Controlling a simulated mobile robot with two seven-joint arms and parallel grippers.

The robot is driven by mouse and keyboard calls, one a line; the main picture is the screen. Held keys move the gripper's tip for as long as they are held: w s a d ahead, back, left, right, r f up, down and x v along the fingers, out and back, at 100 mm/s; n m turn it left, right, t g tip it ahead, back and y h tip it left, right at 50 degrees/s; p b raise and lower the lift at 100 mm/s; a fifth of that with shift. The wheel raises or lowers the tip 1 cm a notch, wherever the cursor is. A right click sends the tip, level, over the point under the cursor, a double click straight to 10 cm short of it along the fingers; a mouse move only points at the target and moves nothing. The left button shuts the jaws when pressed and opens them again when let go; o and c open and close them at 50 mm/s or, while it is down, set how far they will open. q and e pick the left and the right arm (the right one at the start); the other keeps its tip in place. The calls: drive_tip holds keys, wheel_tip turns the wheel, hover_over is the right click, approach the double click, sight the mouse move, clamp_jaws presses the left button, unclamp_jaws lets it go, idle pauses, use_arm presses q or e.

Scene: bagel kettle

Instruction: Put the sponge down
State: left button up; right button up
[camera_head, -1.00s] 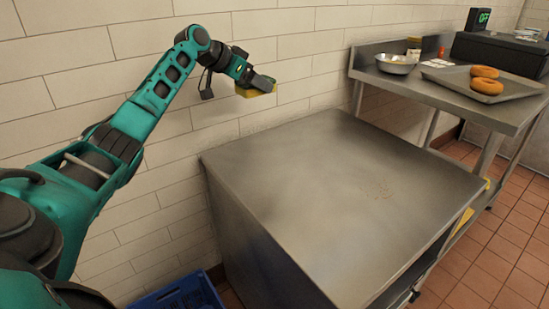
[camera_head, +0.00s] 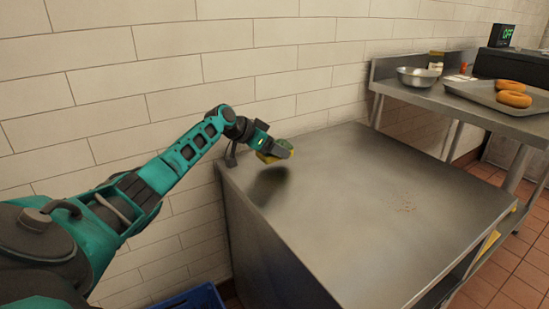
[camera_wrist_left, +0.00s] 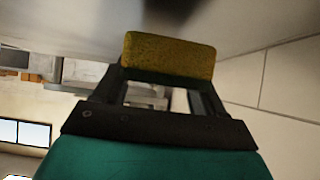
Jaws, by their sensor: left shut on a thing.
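A yellow sponge (camera_head: 268,157) is held in my left gripper (camera_head: 280,150) over the back left corner of the steel table (camera_head: 370,210). A dark shadow lies on the table top below it, and a gap seems to remain between sponge and surface. In the left wrist view the sponge (camera_wrist_left: 168,55) spans both fingers of my left gripper (camera_wrist_left: 165,78), with the grey metal surface close to it. My right gripper is in neither view.
A side counter at the right holds a metal bowl (camera_head: 418,77) and a tray (camera_head: 500,97) with bagels (camera_head: 513,98). A blue crate (camera_head: 190,299) stands on the floor at the table's left. A tiled wall (camera_head: 200,60) runs behind.

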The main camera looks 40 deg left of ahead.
use_arm(q)
wheel_tip(320, 180, down, 2)
drive_tip(key=shift+f, duration=0.35)
drive_tip(key=shift+r, duration=0.1)
drive_tip(key=shift+f+b, duration=0.25)
drive_tip(key=shift+b, duration=0.05)
drive_tip(key=o, duration=1.1)
drive_tip(key=shift+r, duration=0.15)
